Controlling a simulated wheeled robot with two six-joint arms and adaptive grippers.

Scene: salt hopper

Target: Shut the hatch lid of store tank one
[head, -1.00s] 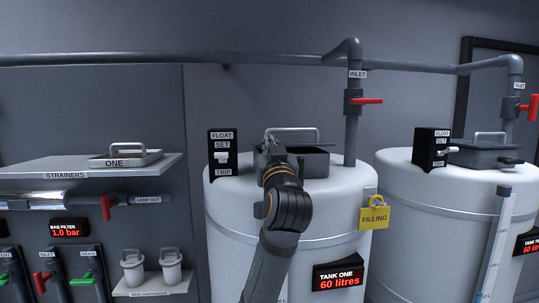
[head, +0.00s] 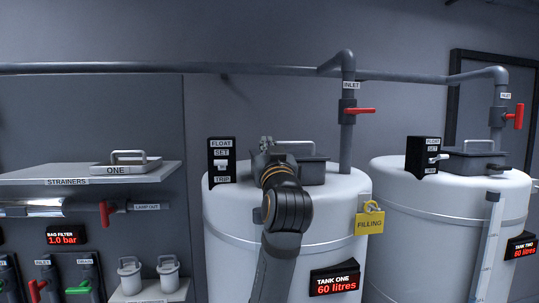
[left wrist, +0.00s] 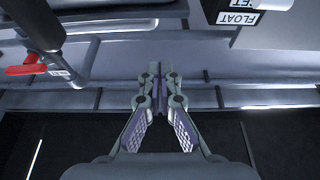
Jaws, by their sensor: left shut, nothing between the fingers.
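Store tank one (head: 240,215) is the white tank in the middle of the head view, with a red "60 litres" display (head: 335,284). Its dark grey hatch lid (head: 315,160) with a pale bar handle (head: 290,144) lies on top. The lid looks level and down on the hatch, though its left part is hidden by my arm. My left gripper (head: 267,143) is above the lid's left end, beside the handle. In the left wrist view its fingers (left wrist: 162,90) are together and empty. Whether they touch the lid cannot be told. My right gripper is not in view.
A black float switch box (head: 221,160) stands just left of my gripper. A yellow "FILLING" padlock (head: 369,223) hangs on the tank's right. Tank two (head: 400,205) stands to the right.

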